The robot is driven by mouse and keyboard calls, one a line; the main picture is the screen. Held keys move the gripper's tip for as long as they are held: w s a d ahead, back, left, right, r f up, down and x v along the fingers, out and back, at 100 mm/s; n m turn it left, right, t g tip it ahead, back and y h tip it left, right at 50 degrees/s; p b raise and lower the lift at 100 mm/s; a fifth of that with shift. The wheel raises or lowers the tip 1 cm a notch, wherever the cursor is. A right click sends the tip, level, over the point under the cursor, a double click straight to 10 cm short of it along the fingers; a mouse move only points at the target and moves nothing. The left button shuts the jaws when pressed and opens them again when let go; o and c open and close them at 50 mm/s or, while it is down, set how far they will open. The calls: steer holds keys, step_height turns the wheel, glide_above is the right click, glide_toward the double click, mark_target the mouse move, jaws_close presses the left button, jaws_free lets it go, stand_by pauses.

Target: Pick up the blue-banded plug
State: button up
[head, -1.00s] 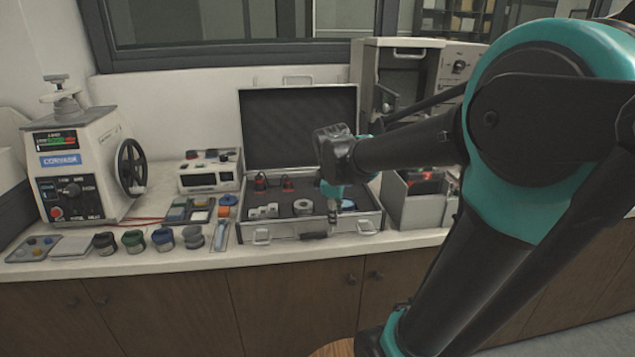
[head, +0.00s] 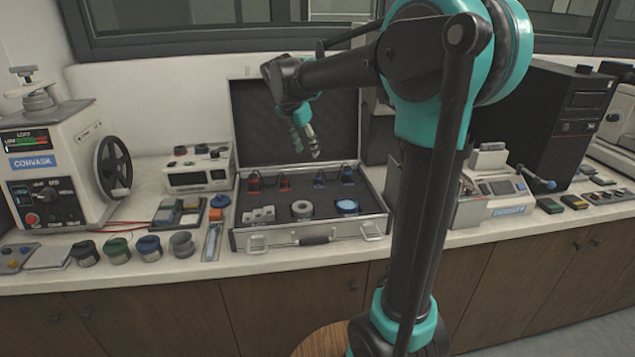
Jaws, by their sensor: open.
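An open metal case (head: 275,238) with dark foam stands on the counter. Two small blue-marked plugs, one at centre right (head: 319,179) and one further right (head: 347,174), stand in its back row; I cannot tell their bands clearly at this size. Two red-marked plugs, one at far left (head: 254,184) and one beside it (head: 284,184), stand to their left in the same row. My gripper (head: 308,150) is open and empty, pointing down in the air in front of the raised lid, above the blue-marked plugs and apart from them.
In the front of the case are pale blocks (head: 259,214), a white ring (head: 301,208) and a blue ring (head: 347,206). The raised lid (head: 262,120) is behind my gripper.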

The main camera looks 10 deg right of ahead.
glide_above(318, 174)
steer(key=s+a, duration=0.2)
steer(key=a, duration=0.1)
steer(key=f, duration=0.6)
steer(key=shift+d+f, duration=0.1)
steer(key=shift+d, duration=0.15)
steer(key=shift+d+x, duration=0.15)
steer(key=shift+x, duration=1.2)
steer(key=shift+d+x, duration=0.1)
steer(key=shift+x, duration=1.25)
jaws_close()
